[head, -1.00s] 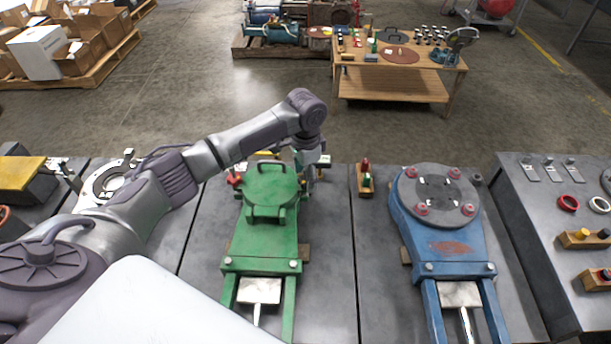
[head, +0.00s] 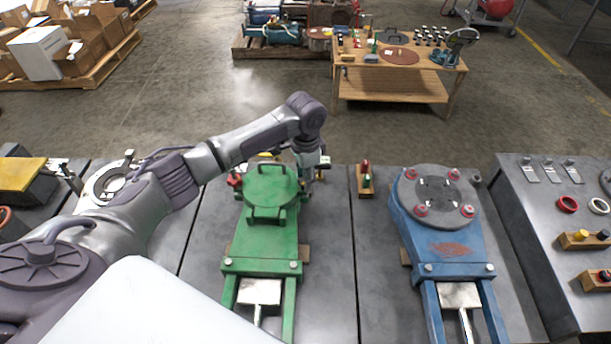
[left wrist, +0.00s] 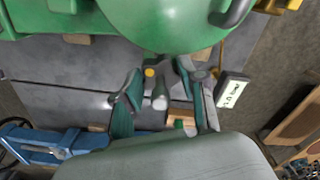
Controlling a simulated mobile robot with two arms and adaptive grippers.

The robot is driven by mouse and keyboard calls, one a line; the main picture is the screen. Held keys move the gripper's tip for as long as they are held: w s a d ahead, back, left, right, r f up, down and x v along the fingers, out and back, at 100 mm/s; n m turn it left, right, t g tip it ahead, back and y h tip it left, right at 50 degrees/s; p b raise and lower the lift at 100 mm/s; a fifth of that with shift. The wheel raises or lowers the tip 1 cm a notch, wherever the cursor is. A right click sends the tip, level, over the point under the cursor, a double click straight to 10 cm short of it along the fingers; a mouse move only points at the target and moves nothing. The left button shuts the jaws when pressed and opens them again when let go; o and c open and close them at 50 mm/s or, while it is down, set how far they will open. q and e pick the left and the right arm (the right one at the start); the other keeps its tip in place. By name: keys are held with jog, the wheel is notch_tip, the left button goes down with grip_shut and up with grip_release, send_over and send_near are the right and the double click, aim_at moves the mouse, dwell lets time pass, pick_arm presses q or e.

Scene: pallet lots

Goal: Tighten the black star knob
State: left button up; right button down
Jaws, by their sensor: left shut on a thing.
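The green fixture (head: 262,240) with its round handled cover stands on the grey bench, left of the blue fixture (head: 455,250). My left gripper (head: 308,178) points down just right of the round cover, at its far side. In the left wrist view the two teal-lined fingers of my left gripper (left wrist: 161,78) stand a little apart beside the green body (left wrist: 170,25). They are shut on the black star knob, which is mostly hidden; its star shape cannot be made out. My right gripper is not in view.
A small wooden block with red and green pieces (head: 365,180) stands right of the gripper. A white label plate (left wrist: 232,90) is close to one finger in the left wrist view.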

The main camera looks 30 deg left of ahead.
pick_arm(q)
jog(key=m+p, duration=0.2)
jog(key=p, duration=0.1)
jog(key=shift+r+m, duration=0.25)
jog(key=shift+m, duration=0.05)
jog(key=m+p, duration=0.1)
jog(key=m, duration=0.1)
jog(key=shift+m+p, duration=0.3)
jog(key=shift+p, duration=0.05)
jog(key=m+p, duration=0.1)
jog(key=m, duration=0.2)
jog(key=shift+f+m, duration=0.15)
jog(key=shift+m, duration=0.15)
jog(key=m+p, duration=0.1)
jog(key=m, duration=0.3)
jog(key=shift+w, duration=0.1)
jog(key=o, duration=1.1)
jog(key=shift+o, duration=0.3)
